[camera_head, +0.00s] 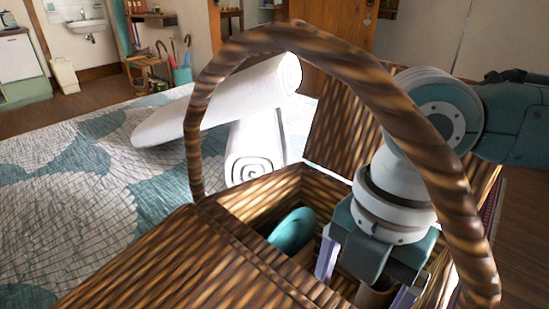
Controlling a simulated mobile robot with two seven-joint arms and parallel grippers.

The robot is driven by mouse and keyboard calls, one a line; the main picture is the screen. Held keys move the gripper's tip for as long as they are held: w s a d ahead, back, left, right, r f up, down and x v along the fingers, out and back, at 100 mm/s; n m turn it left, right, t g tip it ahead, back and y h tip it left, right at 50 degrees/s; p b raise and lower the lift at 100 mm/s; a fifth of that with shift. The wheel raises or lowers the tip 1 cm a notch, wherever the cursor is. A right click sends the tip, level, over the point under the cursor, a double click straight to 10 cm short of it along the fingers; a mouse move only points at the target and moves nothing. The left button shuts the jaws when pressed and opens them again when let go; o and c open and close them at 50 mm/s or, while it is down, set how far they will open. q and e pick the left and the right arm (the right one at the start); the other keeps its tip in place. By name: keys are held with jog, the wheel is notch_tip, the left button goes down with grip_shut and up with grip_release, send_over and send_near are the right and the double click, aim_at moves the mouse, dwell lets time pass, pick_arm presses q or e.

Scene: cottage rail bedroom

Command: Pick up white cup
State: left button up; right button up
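A large brown wicker basket (190,262) with a tall arched handle fills the front, its far lid (345,125) raised. My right arm comes from the right behind the handle, and my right gripper (366,280) points down into the basket. Its two fingers are spread wide. A brownish rounded thing (374,296) shows between them, with a visible gap on its left; I cannot tell whether it is the cup. No clearly white cup is visible, and the basket's depth is partly hidden. A teal rounded object (291,230) lies left of the gripper inside the basket. My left gripper is not in view.
The basket's handle arches around my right arm, and its walls stand close to the gripper. Behind it, white rolled towels (225,100) lie on a teal and white quilted bed (65,205). The bed's left side is clear. A wooden door (335,30) stands behind.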

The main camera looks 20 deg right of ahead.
jog(key=f, duration=0.2)
jog(key=f+b, duration=0.1)
jog(key=f, duration=0.1)
jog(key=a+f+b, duration=0.1)
jog(key=f, duration=0.1)
jog(key=shift+f, duration=0.3)
jog(key=shift+c, duration=1.3)
jog(key=c, duration=0.9)
